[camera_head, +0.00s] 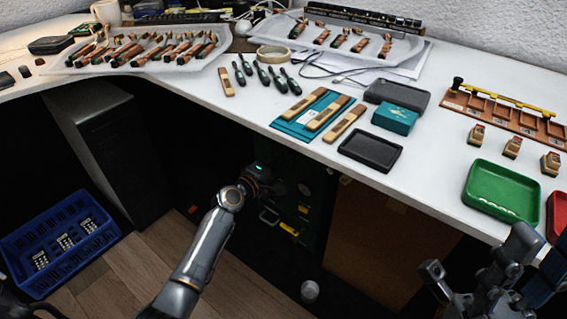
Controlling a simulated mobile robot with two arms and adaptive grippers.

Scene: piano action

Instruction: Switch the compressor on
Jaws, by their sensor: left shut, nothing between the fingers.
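The compressor looks to be the dark green unit (313,222) in the shadow under the table, with a gauge-like round part and small yellow parts on its front. My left gripper (279,188) is shut and empty, in front of its upper left part. I cannot tell whether it touches the unit. A small green light glows at the gripper's wrist; I cannot tell which thing it belongs to. The switch is not made out. My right gripper (474,262) is at the lower right, with its fingers apart and nothing seen between them.
The white tabletop (300,165) overhangs the unit. It bears a black tray (370,151), a green tray (502,191) and several tools. A blue crate (62,243) stands on the floor at the left. A brown panel (385,245) is right of the unit.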

